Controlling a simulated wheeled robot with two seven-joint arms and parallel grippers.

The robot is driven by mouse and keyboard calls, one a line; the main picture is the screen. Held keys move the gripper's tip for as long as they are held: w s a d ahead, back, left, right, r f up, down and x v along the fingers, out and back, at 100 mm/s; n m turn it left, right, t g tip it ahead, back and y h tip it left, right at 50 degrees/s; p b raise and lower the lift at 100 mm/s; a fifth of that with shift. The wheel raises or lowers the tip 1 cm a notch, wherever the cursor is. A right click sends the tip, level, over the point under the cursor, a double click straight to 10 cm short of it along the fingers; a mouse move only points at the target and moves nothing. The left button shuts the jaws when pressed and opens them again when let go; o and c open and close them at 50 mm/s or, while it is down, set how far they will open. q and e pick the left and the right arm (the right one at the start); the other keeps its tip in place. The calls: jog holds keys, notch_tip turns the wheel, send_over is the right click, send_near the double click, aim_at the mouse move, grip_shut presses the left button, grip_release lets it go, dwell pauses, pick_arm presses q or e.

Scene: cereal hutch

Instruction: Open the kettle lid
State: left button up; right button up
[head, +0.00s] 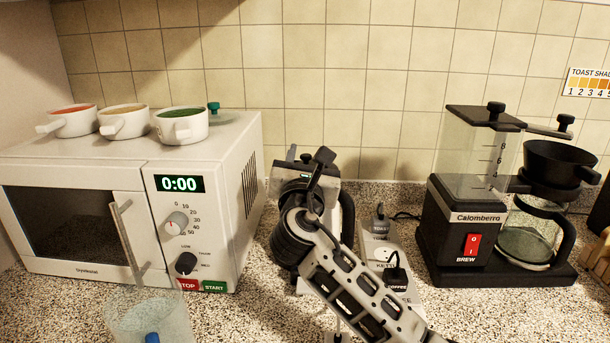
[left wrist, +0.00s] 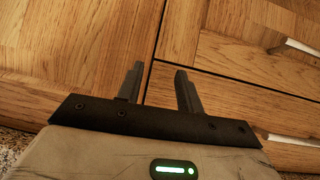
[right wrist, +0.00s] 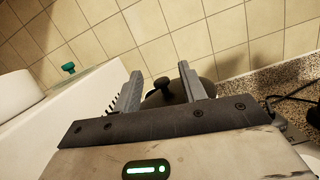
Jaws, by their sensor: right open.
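The kettle (head: 348,212) stands on the counter right of the microwave in the head view, largely hidden behind my right arm; its black handle shows. In the right wrist view its dark round lid (right wrist: 205,88) with a black knob (right wrist: 163,85) lies just beyond the fingers. My right gripper (right wrist: 160,72) is open, with the knob appearing between its two fingers; I cannot tell whether they touch it. My left gripper (left wrist: 159,68) is open and empty, facing wooden cabinet fronts, and is not in the head view.
A microwave (head: 75,222) with several pots on top stands left of the kettle. A coffee maker (head: 455,240) stands at the right. A socket strip (head: 380,252) with plugs lies beside the kettle. A clear container (head: 150,318) is at the front left.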

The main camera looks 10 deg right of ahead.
jog(key=p+v, duration=0.3)
jog(key=v, duration=1.2)
jog(key=shift+s, duration=0.25)
